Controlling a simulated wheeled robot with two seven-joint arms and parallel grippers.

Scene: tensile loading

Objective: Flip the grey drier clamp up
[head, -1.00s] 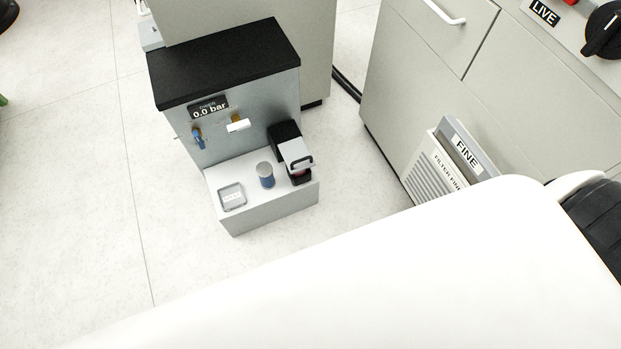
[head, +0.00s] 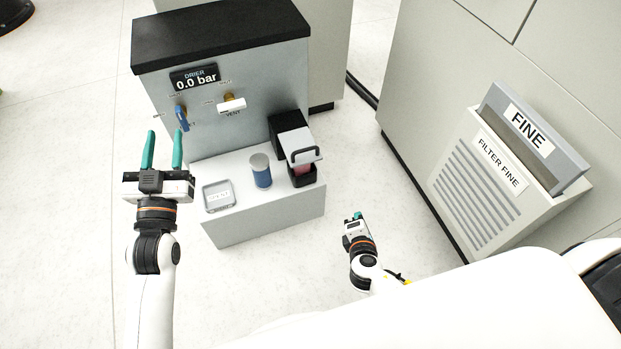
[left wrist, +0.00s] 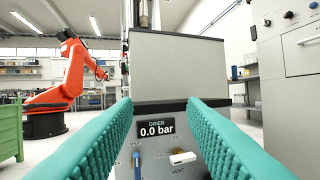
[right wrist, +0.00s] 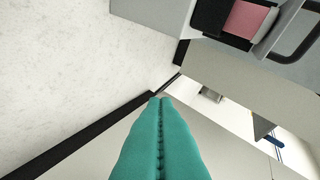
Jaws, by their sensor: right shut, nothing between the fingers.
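The grey drier clamp (head: 298,143) with its black handle sits on a black housing (head: 285,128) at the right end of the drier's white ledge. Its grey plate sits above a black cup holding something pink (head: 303,169). My right gripper (head: 355,217) is shut and empty, in front of and below the clamp to its right. In the right wrist view the shut fingers (right wrist: 160,102) point past the ledge, with the clamp's handle (right wrist: 300,42) and the pink part (right wrist: 250,19) at the top right. My left gripper (head: 164,150) is open and empty, left of the drier front.
The drier front has a display reading 0.0 bar (head: 195,77), a blue valve (head: 182,116) and a white vent lever (head: 231,105). A blue-grey canister (head: 261,170) and a small tray (head: 218,195) stand on the ledge. A FILTER FINE box (head: 480,170) is at right.

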